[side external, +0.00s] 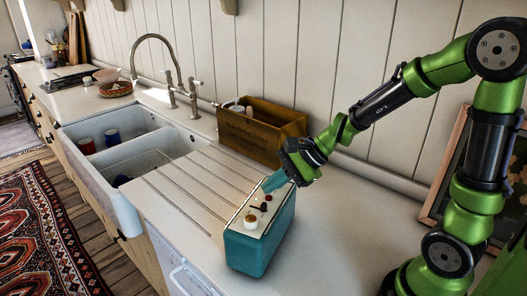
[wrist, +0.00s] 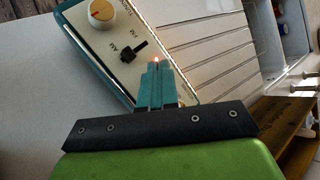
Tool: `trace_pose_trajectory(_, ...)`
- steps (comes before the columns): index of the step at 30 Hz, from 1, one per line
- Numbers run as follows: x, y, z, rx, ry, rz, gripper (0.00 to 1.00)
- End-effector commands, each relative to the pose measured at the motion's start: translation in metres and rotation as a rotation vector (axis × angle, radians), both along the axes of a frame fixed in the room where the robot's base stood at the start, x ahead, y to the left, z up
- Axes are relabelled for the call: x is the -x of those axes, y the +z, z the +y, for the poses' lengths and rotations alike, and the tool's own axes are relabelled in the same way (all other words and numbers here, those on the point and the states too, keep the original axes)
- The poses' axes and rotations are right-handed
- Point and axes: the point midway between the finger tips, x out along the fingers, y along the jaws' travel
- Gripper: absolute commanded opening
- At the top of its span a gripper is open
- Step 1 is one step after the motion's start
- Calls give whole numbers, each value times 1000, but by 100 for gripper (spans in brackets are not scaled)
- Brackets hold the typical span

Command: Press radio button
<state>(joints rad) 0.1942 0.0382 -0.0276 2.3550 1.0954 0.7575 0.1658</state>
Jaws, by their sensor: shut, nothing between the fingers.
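The teal radio (side external: 258,246) stands on the counter with its cream control panel facing up. In the wrist view the radio's panel (wrist: 90,48) carries a white-and-gold knob (wrist: 101,12) and a black switch (wrist: 133,50) near AM and FM lettering. A small red button (side external: 268,197) shows on the panel in the side view. My gripper (side external: 272,184) is shut and empty, its teal fingers pointing down at the panel's far end. In the wrist view the fingertips (wrist: 156,68) meet a small bright glow; I cannot tell whether they touch the button, which they mostly hide.
A wooden box (side external: 262,136) stands against the wall behind the radio. The white sink (side external: 122,160) with cups lies to the left, with a tap (side external: 172,90) behind it. The grooved drainboard (side external: 185,185) beside the radio is clear. A framed picture leans at the right.

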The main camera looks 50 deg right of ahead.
Motion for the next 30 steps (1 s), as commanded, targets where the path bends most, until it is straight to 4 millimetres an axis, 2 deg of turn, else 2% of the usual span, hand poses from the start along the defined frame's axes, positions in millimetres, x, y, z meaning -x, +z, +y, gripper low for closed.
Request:
trace_pose_trajectory(7,0,3,0,-1,0,-2,0)
trace_pose_trajectory(24,-1,56,0,0,1,-4,0)
trace_pose_trajectory(30,0,60,0,0,0,0,0)
